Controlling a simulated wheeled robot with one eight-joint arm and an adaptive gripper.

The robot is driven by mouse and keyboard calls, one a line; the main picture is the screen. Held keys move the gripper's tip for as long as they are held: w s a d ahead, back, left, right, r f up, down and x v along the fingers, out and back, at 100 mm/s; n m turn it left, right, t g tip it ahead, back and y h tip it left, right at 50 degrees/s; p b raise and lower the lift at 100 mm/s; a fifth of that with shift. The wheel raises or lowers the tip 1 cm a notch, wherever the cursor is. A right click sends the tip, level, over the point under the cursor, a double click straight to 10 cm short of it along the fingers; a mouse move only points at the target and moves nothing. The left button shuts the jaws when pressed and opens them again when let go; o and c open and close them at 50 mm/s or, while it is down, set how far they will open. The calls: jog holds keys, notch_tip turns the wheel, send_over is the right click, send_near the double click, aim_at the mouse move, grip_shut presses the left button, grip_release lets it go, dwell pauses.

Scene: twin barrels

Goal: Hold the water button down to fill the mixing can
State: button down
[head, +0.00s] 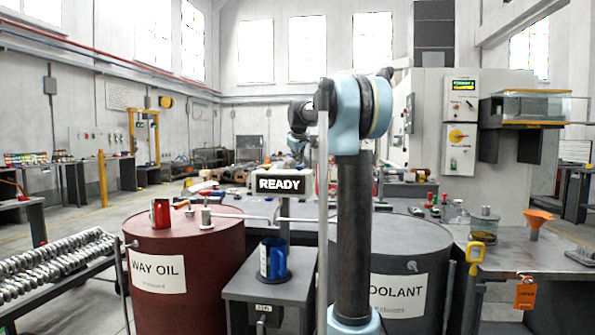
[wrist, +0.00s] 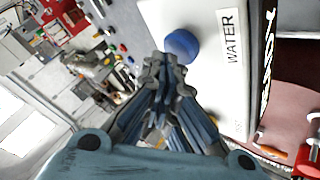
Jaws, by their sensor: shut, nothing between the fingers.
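The round blue button (wrist: 182,45) sits on a white panel (wrist: 205,75) beside a black-lettered WATER label (wrist: 230,37). My gripper (wrist: 166,62) is shut and empty, its fingertips right by the button's lower left edge in the wrist view. I cannot tell whether they touch or press it. A blue can (head: 272,260) with a pale label, likely the mixing can, stands upright on a grey stand (head: 268,285) between the two barrels in the head view. Its inside and any water are not visible. A sign above it reads READY (head: 280,184).
A red WAY OIL barrel (head: 185,248) with a red can (head: 160,212) on top stands left of the stand. A dark COOLANT barrel (head: 410,250) stands right, partly behind my arm. A bench (head: 520,262) with an orange funnel (head: 537,220) is farther right.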

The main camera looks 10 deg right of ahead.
jog(key=shift+r, duration=0.45)
jog(key=shift+r, duration=2.55)
jog(key=shift+s+f, duration=0.2)
jog(key=shift+s, duration=0.15)
jog(key=s+f+m+g, duration=0.2)
jog(key=s+f, duration=1.3)
jog(key=s, duration=0.3)
jog(key=s+f+m+g, duration=0.2)
jog(key=s+f+m, duration=0.1)
jog(key=s+f, duration=1.3)
jog(key=s+f+m+g+y, duration=0.1)
jog(key=s+f+m+g, duration=0.1)
jog(key=s+f, duration=1.3)
jog(key=s+g, duration=0.1)
jog(key=s, duration=0.6)
jog(key=shift+d+f+m, duration=0.15)
jog(key=shift+f+m, duration=0.05)
jog(key=shift+m, duration=0.1)
